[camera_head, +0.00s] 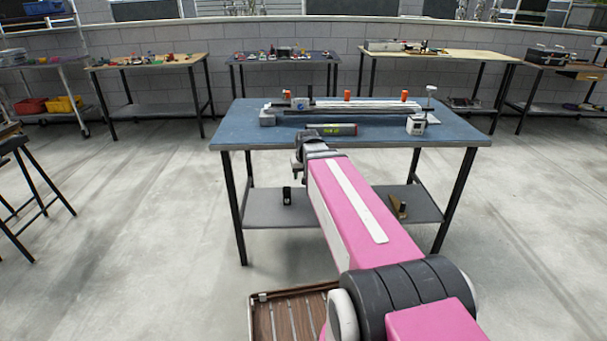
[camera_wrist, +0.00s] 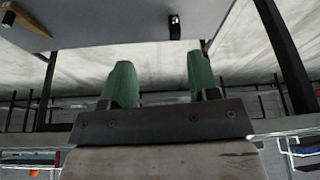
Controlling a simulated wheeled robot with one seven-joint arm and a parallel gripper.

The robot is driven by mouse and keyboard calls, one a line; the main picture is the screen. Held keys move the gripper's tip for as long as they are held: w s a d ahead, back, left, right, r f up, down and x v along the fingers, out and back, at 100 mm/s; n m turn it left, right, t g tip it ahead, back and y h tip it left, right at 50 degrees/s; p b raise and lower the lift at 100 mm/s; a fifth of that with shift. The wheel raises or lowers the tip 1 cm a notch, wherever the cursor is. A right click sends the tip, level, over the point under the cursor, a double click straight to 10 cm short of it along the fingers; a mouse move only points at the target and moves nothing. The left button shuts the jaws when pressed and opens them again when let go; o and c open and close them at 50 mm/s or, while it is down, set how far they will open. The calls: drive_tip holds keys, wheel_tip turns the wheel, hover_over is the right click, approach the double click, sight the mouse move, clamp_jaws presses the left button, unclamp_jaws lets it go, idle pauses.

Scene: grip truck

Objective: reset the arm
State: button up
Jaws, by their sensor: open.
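My pink arm (camera_head: 360,210) stretches forward, and its dark wrist end (camera_head: 308,150) overlaps the front edge of the blue-topped table (camera_head: 240,125) in the head view. The exact gap between wrist and table cannot be told. In the wrist view my gripper (camera_wrist: 160,75) shows two green fingers spread apart with nothing between them. In the head view the fingers are too small to make out clearly.
On the table lie a long metal rail device (camera_head: 345,105), a green-labelled cylinder (camera_head: 333,129) and a small white device (camera_head: 416,125). A black item (camera_head: 287,195) sits on the lower shelf (camera_head: 265,210). More tables line the back wall. A stool (camera_head: 30,190) stands left. The floor between is clear.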

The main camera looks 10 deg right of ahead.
drive_tip(key=s+f+g, duration=0.4)
drive_tip(key=s+f, duration=0.9)
drive_tip(key=s, duration=0.2)
drive_tip(key=shift+s+f, duration=0.25)
drive_tip(key=shift+f, duration=0.05)
